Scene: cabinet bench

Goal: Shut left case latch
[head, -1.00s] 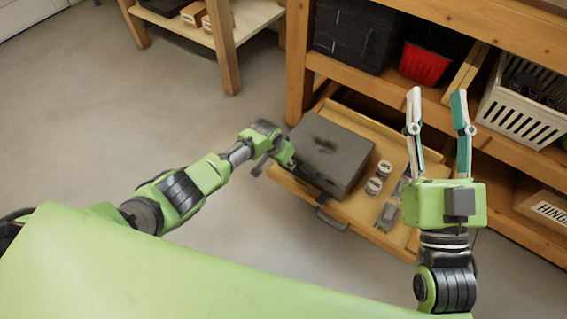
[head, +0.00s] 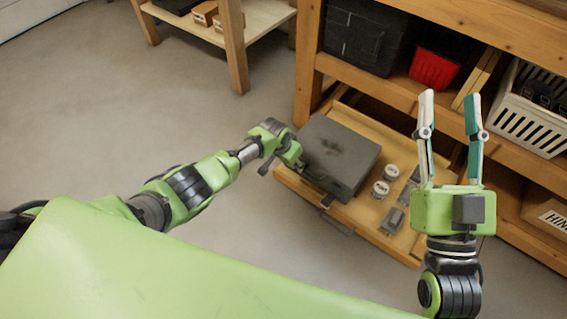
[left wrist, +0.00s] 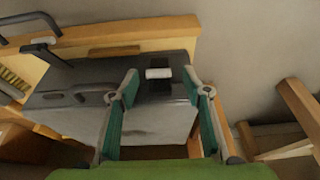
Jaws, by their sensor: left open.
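The dark grey case (head: 340,155) lies shut in the open wooden drawer. My left gripper (head: 295,158) is at the case's left front side, its fingertips hard to make out in the head view. In the left wrist view my left gripper (left wrist: 161,82) is open, its teal fingers apart over the case (left wrist: 165,120). Between the fingertips is a dark latch-like part with a pale bar (left wrist: 158,73); I cannot tell whether they touch it. A second dark, T-shaped latch (left wrist: 42,46) stands raised farther left. My right gripper (head: 450,135) is open and empty, pointing up.
Round tins (head: 380,189) and small grey parts (head: 392,219) lie in the drawer right of the case. The drawer handle (head: 335,222) sticks out in front. The shelf above holds a red bin (head: 434,69) and a white basket (head: 530,110). The floor at left is clear.

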